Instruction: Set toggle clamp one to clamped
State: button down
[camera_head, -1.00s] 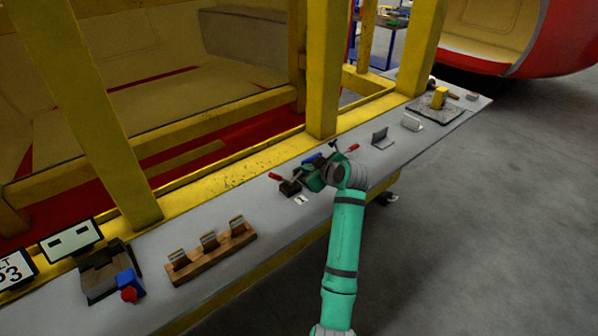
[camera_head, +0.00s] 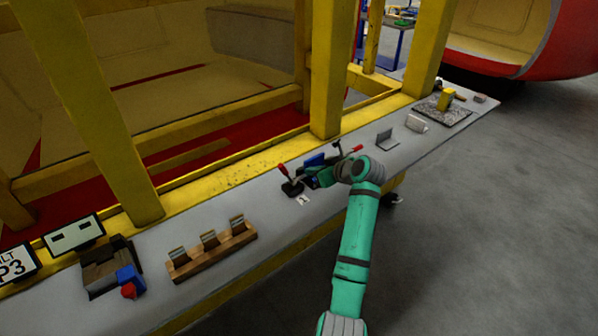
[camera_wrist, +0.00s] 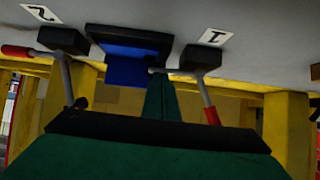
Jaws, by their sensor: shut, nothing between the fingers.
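Toggle clamp one (camera_head: 292,188) is the left clamp on the grey bench in the head view, beside a white label. Its red-tipped handle (camera_head: 283,170) stands up, leaning left. In the wrist view its dark base (camera_wrist: 201,58) is by the "1" label, with the red grip (camera_wrist: 211,115) to the right of my fingers. My gripper (camera_wrist: 158,76) is shut and empty, between the two clamps and beside the handle; I cannot tell whether they touch. A blue block (camera_wrist: 127,64) in a black holder lies before the fingertips. My gripper (camera_head: 318,179) partly hides this area in the head view.
The second clamp (camera_wrist: 63,40), with a red handle (camera_wrist: 15,51), is on the other side of the block, by the "2" label. A slotted wooden rack (camera_head: 210,251) stands left on the bench. Yellow posts (camera_head: 327,70) rise behind it. Open floor lies right.

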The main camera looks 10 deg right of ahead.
jog(key=r, duration=0.4)
jog(key=shift+s+d+r, duration=0.1)
jog(key=shift+s+r, duration=0.1)
jog(key=shift+s, duration=0.05)
jog(key=v, duration=1)
jog(key=shift+s+f, duration=0.2)
jog(key=shift+f, duration=0.05)
